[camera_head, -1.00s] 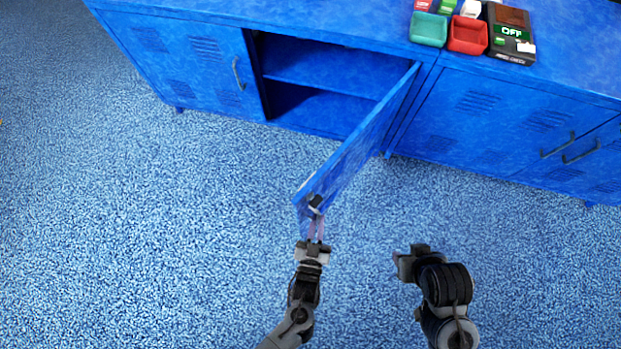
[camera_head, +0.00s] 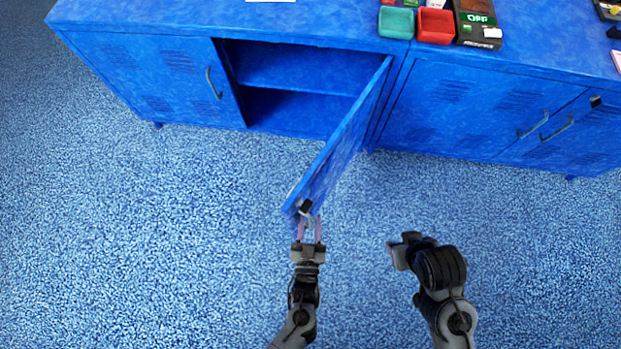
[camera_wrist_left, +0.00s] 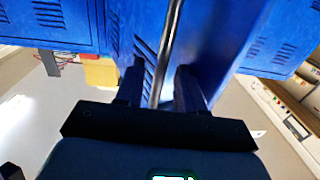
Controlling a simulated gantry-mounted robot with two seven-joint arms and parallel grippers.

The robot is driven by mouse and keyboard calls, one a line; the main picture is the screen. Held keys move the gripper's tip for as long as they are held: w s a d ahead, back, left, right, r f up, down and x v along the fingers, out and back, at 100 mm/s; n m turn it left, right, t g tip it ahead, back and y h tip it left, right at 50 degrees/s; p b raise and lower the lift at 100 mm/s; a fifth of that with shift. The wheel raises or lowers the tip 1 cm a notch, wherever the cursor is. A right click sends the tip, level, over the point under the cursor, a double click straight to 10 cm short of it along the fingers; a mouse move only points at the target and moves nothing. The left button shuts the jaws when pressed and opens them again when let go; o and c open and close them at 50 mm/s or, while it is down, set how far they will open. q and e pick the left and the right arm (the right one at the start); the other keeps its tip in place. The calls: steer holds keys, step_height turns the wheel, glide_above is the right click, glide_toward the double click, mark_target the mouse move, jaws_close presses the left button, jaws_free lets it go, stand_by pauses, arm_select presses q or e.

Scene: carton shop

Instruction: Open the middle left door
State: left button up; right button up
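The blue cabinet door (camera_head: 343,148) stands swung wide open, hinged on the right side of its opening and pointing out toward me. Its handle (camera_head: 305,207) is at the door's free end; it shows as a metal bar (camera_wrist_left: 168,55) in the left wrist view. My left gripper (camera_head: 308,222) is at the handle. Its fingers are apart, one on each side of the bar, with gaps showing in the left wrist view (camera_wrist_left: 160,85). My right gripper (camera_head: 392,255) is off to the right above the floor, away from the door; its finger state is unclear.
The open compartment (camera_head: 300,70) shows a shelf and looks empty. A shut door with a handle (camera_head: 213,83) is to its left; shut doors (camera_head: 455,105) are to the right. The carpet is clear.

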arm_select(q)
steer(key=shift+s, duration=0.45)
steer(key=s+p, duration=0.1)
steer(key=s, duration=0.8)
steer(key=shift+s+a+p, duration=0.25)
steer(key=shift+p, duration=0.05)
